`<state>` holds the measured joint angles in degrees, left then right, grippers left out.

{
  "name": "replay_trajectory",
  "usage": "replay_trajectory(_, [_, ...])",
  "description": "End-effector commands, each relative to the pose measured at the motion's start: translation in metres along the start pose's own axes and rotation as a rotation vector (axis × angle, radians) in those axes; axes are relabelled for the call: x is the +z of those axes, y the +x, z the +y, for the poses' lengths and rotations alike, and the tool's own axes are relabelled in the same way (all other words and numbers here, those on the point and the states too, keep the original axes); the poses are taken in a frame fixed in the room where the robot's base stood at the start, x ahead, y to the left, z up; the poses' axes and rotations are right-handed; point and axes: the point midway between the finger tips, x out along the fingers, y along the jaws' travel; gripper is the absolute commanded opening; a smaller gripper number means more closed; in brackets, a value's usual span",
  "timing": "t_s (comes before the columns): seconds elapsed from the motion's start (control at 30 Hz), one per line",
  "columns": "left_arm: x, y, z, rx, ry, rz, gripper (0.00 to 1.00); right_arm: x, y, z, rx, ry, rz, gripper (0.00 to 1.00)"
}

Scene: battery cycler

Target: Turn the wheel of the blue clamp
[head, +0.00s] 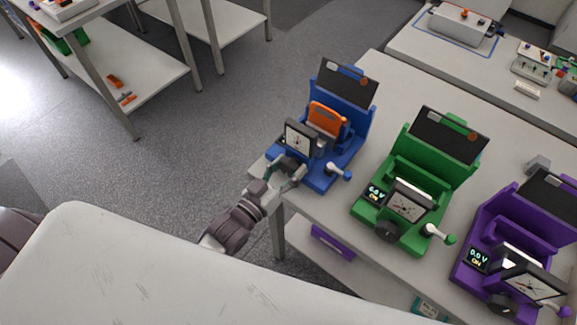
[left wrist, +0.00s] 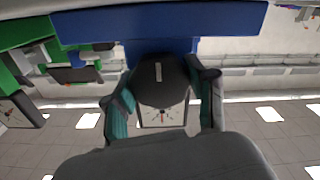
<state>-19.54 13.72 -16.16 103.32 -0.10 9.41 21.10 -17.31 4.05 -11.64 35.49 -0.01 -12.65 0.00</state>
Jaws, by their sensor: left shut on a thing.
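The blue clamp (head: 358,138) stands at the near left corner of the bench. It holds an orange block (head: 324,117) and has a dial gauge (head: 298,138) and a lever with a blue knob (head: 338,171). My left gripper (head: 287,171) is at its front, where it mostly hides the wheel in the head view. In the left wrist view the dark wheel (left wrist: 161,82) with a pale mark lies between the teal-padded fingers of my left gripper (left wrist: 168,92), which is shut on it. My right gripper is in neither view.
A green clamp (head: 440,165) and a purple clamp (head: 490,225) stand to the right on the same bench (head: 378,70), with displays and gauges. A shelf below holds a purple piece (head: 333,243). Open grey floor lies to the left of the blue clamp.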

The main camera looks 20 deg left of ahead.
Motion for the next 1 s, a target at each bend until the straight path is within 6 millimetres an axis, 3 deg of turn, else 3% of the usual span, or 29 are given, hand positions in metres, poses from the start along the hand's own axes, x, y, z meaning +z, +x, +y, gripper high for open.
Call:
replay_trajectory(0.37, [-0.0005, 0.0001, 0.0, 0.0, 0.27, -0.001, 0.21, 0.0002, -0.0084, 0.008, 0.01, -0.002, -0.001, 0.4])
replay_trajectory(0.63, [0.0001, 0.0001, -0.0002, 0.0, 0.281, 0.0, 0.21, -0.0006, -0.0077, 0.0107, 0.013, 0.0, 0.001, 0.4])
replay_trajectory(0.67, [0.0001, 0.0001, -0.0002, 0.0, 0.281, 0.0, 0.59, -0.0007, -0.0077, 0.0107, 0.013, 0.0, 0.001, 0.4])
replay_trajectory(0.7, [0.0001, 0.0001, -0.0002, 0.0, 0.281, 0.0, 0.66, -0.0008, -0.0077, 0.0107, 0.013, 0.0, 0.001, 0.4])
replay_trajectory(0.8, [0.0001, 0.0001, -0.0002, 0.0, 0.28, 0.0, 0.82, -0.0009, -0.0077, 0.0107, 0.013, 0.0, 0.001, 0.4])
replay_trajectory(1.0, [0.0, 0.0001, -0.0001, 0.0, 0.28, 0.0, 0.82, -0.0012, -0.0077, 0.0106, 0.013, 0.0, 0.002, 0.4])
